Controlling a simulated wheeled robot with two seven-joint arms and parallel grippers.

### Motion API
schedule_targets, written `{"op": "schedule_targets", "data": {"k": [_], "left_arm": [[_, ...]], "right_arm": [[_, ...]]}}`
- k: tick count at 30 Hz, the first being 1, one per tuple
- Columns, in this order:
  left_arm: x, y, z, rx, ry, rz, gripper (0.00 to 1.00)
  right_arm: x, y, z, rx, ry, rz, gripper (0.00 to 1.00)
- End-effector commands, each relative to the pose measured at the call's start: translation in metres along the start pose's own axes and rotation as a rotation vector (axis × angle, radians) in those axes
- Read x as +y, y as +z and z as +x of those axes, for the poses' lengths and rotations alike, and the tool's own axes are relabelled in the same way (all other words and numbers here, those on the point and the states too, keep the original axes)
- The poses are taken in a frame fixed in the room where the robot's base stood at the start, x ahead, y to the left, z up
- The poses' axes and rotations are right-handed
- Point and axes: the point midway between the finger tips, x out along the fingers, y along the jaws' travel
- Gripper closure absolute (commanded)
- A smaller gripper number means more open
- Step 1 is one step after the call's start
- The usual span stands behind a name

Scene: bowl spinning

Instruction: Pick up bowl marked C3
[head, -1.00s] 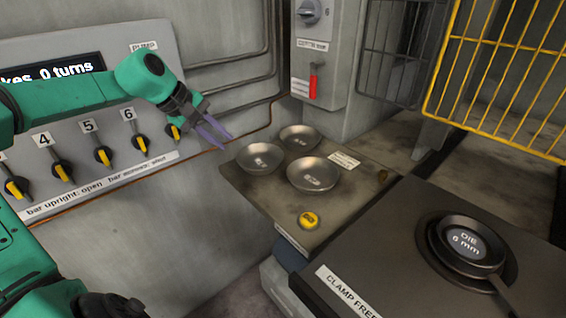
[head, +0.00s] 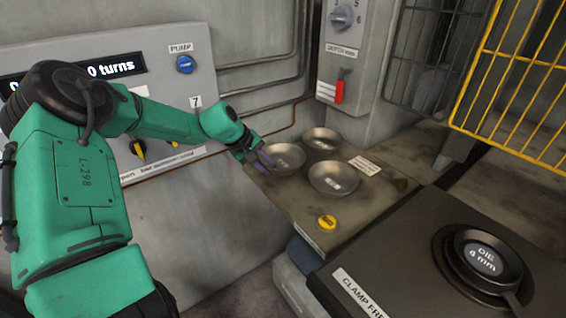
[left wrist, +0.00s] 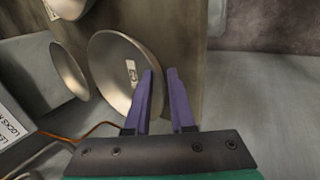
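Three grey metal bowls stand on a small worn shelf (head: 296,207): a left bowl (head: 291,154), a back bowl (head: 322,135) and a front right bowl (head: 347,173). Each has a small pale label, too small to read, so I cannot tell which is C3. My left gripper (head: 266,161) is at the left rim of the left bowl. In the left wrist view its purple fingers (left wrist: 160,72) are apart. One finger overlaps the nearest bowl's inside (left wrist: 111,68) and the other is outside its rim; contact is unclear. My right gripper is out of view.
A yellow button (head: 327,223) is on the shelf's front corner. The wall panel (head: 205,60) with knobs stands behind my left arm. A box with a red lever (head: 339,90) is behind the bowls. A dark die (head: 484,255) and yellow cage (head: 520,70) are at right.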

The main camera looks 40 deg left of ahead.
Motion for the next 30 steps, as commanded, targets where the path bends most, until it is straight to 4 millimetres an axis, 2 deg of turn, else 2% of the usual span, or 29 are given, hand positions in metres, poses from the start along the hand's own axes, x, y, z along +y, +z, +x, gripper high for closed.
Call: {"op": "schedule_targets", "data": {"k": [6, 8, 30], "left_arm": [[0.0002, -0.0001, 0.0016, 0.0, 0.001, -0.001, 0.78], [0.0002, -0.0001, 0.0015, 0.0, 0.001, -0.001, 1.0], [-0.0011, 0.0005, 0.0019, -0.002, -0.002, 0.0, 1.0]], "right_arm": [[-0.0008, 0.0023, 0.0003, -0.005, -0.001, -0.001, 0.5], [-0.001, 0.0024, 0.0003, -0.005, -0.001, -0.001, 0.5], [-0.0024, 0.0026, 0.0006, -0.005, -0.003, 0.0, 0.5]]}}
